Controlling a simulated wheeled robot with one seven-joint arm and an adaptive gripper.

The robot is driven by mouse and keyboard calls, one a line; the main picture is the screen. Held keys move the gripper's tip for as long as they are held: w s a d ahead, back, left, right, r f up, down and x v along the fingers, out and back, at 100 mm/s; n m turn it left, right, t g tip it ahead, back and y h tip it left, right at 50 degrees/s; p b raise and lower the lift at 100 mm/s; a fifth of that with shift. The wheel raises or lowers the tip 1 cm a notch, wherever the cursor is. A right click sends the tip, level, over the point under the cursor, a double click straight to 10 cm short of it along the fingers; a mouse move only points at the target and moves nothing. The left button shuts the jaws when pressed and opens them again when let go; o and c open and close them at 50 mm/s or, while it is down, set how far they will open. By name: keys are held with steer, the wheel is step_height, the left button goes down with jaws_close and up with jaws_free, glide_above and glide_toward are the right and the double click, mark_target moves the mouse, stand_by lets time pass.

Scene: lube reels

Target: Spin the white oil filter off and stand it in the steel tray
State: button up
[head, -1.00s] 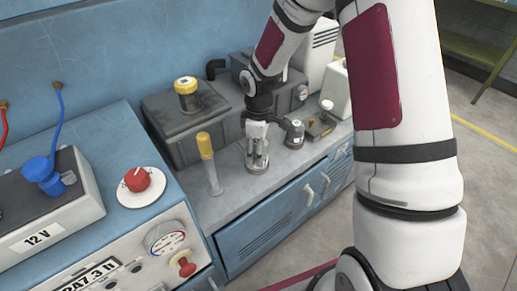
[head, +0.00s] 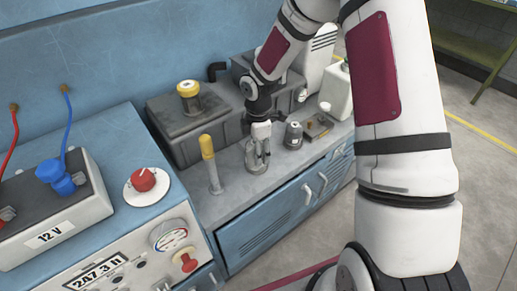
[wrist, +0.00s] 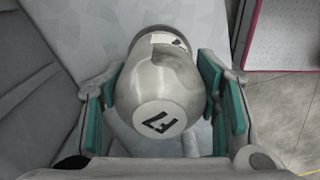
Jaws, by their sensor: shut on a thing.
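My gripper (head: 257,157) is low over the grey bench top, behind and right of the yellow-handled post. In the wrist view, its teal pads (wrist: 220,100) lie on both sides of a pale, rounded canister (wrist: 155,85), and it is shut on this canister. The canister looks like the white oil filter and has a black-marked label on its near end. Its far end is partly hidden, so I cannot tell whether it is still attached.
A dark canister (head: 293,136) stands close to the right of my gripper. The yellow-handled post (head: 212,165) is close on the left. A dark grey box with a yellow cap (head: 188,90) stands behind. A white jug (head: 338,93) stands further right.

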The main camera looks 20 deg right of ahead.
steer(key=n+p, duration=0.1)
steer(key=n, duration=0.2)
steer(key=shift+f+n, duration=0.1)
steer(key=shift+n, duration=0.3)
steer(key=shift+n+p, duration=0.45)
steer(key=shift+n, duration=0.75)
steer(key=n, duration=0.2)
steer(key=shift+w+a+n, duration=0.1)
steer(key=shift+n, duration=0.3)
steer(key=shift+f, duration=0.1)
steer(key=n+p, duration=0.1)
steer(key=n, duration=0.4)
steer(key=shift+a, duration=0.1)
steer(key=shift+n, duration=0.3)
